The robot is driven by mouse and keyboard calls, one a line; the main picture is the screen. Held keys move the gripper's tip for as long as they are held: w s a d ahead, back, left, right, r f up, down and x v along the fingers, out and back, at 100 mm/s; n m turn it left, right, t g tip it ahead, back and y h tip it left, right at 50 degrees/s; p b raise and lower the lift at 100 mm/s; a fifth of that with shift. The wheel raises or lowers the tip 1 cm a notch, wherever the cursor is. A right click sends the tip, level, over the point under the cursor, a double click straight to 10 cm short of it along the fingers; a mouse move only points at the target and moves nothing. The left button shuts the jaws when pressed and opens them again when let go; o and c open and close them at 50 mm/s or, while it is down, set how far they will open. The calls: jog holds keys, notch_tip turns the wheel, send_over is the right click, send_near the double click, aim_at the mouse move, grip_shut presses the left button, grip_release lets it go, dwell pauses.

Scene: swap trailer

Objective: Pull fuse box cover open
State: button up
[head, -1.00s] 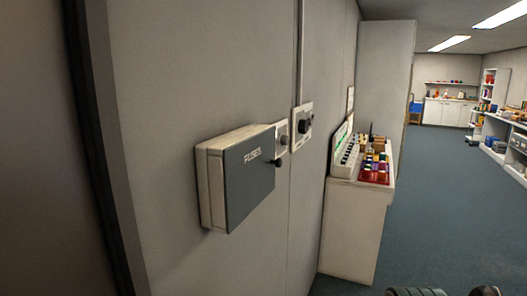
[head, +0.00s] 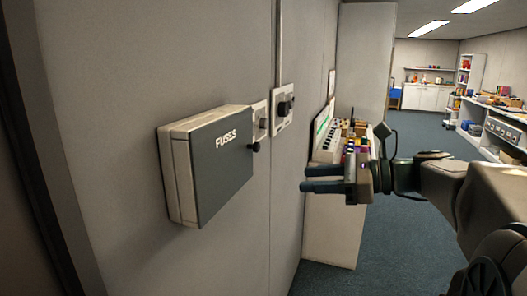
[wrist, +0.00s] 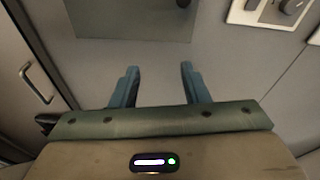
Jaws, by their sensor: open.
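The fuse box (head: 180,190) is a cream box on the wall with a dark grey cover (head: 218,170) marked FUSES. The cover looks shut. A small black knob (head: 254,147) stands out near its right edge. My gripper (head: 305,180) is open and empty, to the right of the box and apart from it, with its blue fingers pointing left. In the wrist view the cover (wrist: 130,18) is at the top, beyond the fingers (wrist: 158,72). The knob (wrist: 183,3) is at the top edge there, partly cut off.
A switch plate (head: 284,110) with a black rotary knob and a smaller plate (head: 260,120) are on the wall right of the box. Behind my gripper stands a counter (head: 330,235) with coloured items. Blue floor (head: 385,235) is open beyond.

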aim_at(259, 147)
notch_tip(259, 147, up, 4)
jog(key=w+d+m+t+y, duration=0.1)
jog(key=w+d+m+y, duration=0.1)
jog(key=w, duration=0.1)
jog(key=x, duration=0.4)
jog(key=p+x, duration=0.1)
jog(key=x, duration=0.8)
jog(key=shift+s+a, duration=0.25)
grip_shut()
